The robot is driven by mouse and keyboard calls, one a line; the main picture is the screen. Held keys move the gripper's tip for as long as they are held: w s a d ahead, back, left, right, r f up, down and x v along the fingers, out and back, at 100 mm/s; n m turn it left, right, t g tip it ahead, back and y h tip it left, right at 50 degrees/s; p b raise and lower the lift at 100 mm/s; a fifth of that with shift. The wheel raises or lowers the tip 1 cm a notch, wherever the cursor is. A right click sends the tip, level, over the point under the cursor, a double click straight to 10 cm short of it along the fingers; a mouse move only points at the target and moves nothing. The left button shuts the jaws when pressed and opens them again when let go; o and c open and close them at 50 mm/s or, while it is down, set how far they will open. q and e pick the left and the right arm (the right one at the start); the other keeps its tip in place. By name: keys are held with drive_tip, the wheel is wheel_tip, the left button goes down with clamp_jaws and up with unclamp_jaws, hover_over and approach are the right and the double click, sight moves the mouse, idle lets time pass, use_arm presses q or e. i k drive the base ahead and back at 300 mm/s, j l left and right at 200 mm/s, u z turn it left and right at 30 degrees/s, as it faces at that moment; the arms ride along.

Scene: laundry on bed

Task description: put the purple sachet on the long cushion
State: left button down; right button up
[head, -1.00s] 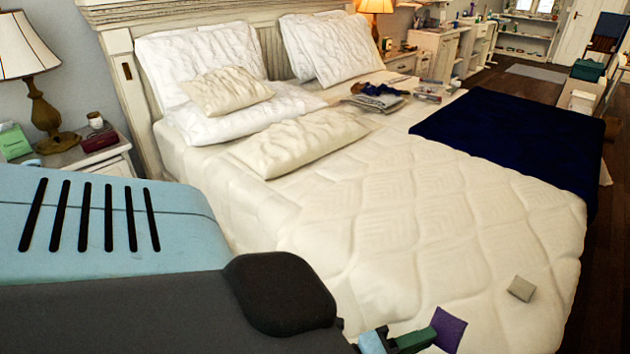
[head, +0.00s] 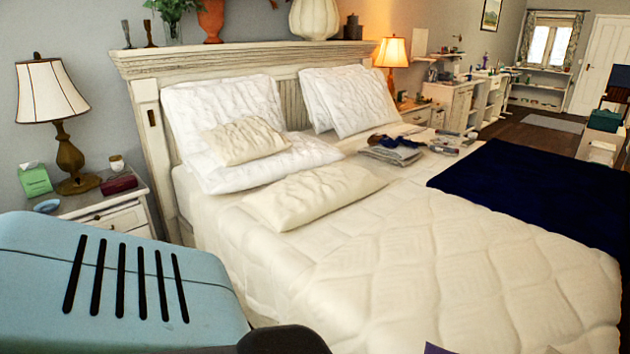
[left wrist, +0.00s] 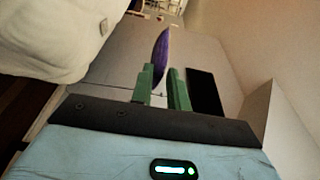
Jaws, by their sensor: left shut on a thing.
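The purple sachet (left wrist: 161,52) is in my left gripper (left wrist: 161,80), between its two green fingers in the left wrist view. Only a corner of the sachet (head: 436,349) shows at the bottom edge of the head view; the gripper itself is out of that view. The long cushion (head: 315,196), cream and quilted, lies flat on the bed in front of the white pillows. Its top is bare, and the sachet is well apart from it, toward the near side. My right gripper is not in view.
A smaller cream cushion (head: 244,141) rests on a white pillow. Folded clothes (head: 392,150) lie beyond the long cushion and a dark blue blanket (head: 530,190) covers the right of the bed. The cream quilt (head: 400,265) between is clear. A nightstand (head: 120,217) with a lamp stands left.

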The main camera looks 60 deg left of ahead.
sight(310, 187)
drive_tip(key=i+j+u, duration=0.2)
drive_tip(key=j, duration=0.3)
drive_tip(key=i+j+u, duration=0.2)
drive_tip(key=j, duration=0.3)
drive_tip(key=i+j+u, duration=0.15)
drive_tip(key=i+j, duration=0.2)
drive_tip(key=i+j+u, duration=0.2)
drive_tip(key=j, duration=0.3)
drive_tip(key=i, duration=0.1)
